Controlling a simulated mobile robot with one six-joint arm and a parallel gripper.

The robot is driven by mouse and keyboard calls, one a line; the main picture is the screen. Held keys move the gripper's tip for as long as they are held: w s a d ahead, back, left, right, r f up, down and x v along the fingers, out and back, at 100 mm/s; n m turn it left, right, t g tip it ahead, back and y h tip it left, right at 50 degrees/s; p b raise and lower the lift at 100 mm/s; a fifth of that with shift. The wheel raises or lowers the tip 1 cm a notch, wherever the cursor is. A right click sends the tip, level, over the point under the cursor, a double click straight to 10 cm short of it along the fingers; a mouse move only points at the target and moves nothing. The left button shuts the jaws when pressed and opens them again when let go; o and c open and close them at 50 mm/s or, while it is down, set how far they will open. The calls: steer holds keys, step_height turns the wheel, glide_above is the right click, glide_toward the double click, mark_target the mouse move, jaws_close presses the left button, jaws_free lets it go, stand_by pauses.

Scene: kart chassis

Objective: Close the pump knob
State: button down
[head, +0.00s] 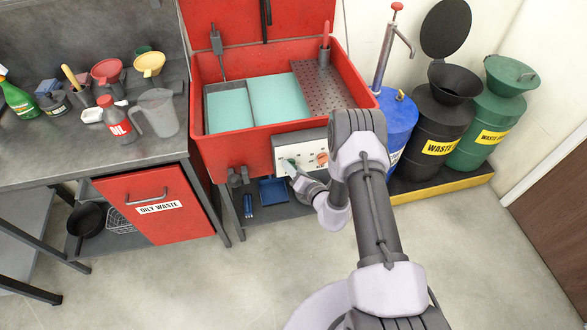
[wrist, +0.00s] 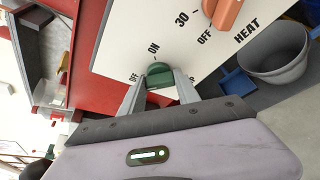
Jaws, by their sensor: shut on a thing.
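The green pump knob (wrist: 159,74) sits on the white control panel (wrist: 125,30). My gripper (wrist: 158,88) is shut on it, with one finger on each side. "OFF" and "ON" marks show beside the knob. The fingers hide part of the knob and most of its label, and I cannot tell exactly where it points. In the head view the panel (head: 312,143) is on the front of the red parts washer (head: 240,148), and my gripper (head: 290,167) reaches its lower left part.
An orange heat knob (wrist: 222,12) is close beside the green one; it also shows in the head view (head: 321,158). A grey bucket (wrist: 275,62) and a blue dustpan (wrist: 238,84) are below the panel. Waste drums (head: 440,135) stand to the right.

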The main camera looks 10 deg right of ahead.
steer(key=c, duration=0.9)
jaws_free()
steer(key=p+v, duration=0.4)
steer(key=v, duration=1.3)
steer(key=shift+s+d, duration=0.15)
steer(key=shift+s, duration=0.05)
